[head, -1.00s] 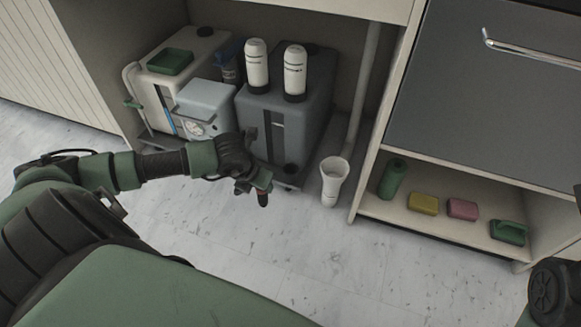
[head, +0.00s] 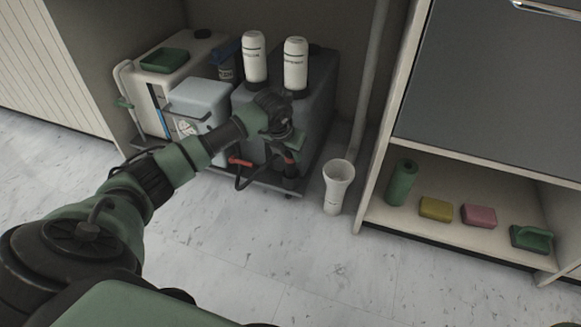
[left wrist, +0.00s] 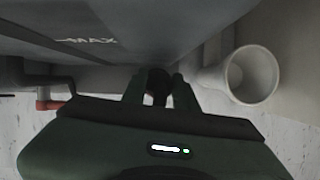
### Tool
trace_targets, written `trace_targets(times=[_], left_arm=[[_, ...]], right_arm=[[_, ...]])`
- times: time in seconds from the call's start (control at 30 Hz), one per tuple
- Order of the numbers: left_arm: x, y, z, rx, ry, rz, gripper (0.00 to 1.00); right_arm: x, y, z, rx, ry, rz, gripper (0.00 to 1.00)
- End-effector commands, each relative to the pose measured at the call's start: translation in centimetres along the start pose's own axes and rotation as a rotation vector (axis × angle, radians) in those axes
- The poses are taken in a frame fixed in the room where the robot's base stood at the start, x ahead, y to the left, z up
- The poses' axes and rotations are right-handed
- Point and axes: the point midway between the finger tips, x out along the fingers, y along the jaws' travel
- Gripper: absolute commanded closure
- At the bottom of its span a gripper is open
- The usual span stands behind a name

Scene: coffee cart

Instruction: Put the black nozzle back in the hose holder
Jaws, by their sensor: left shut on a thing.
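My left gripper (head: 290,160) is in front of the dark grey tank (head: 320,105), low near its front right edge. It is shut on the black nozzle (left wrist: 158,86), which shows dark between the two fingers in the left wrist view. My right gripper is out of view.
Two white bottles (head: 254,60) stand on the grey tank. A white tank with a green sponge tray (head: 164,61) and a pale box (head: 200,95) are to the left. A shelf (head: 440,222) at right holds a green roll and sponges. The floor in front is clear.

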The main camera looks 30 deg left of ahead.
Motion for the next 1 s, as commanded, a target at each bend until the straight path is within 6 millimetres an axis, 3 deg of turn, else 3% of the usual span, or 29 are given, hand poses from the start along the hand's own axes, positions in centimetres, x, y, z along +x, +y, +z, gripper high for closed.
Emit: trace_targets(times=[0.3,0.5,0.53,0.6,1.0], left_arm=[[3.5,0.0,-1.4,-0.001,-0.003,-0.001,1.0],[3.2,0.0,-1.3,-0.001,-0.003,0.0,1.0],[3.3,0.0,-1.4,-0.001,-0.001,0.001,0.66],[3.3,0.0,-1.4,-0.001,-0.001,0.001,0.49],[2.4,0.0,-1.2,0.0,-0.001,0.001,0.49]], right_arm=[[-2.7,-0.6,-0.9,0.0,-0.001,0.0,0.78],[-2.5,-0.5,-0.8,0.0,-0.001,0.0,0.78],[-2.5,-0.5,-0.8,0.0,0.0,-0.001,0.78],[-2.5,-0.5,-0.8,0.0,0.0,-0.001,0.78],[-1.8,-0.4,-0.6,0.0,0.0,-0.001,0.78]])
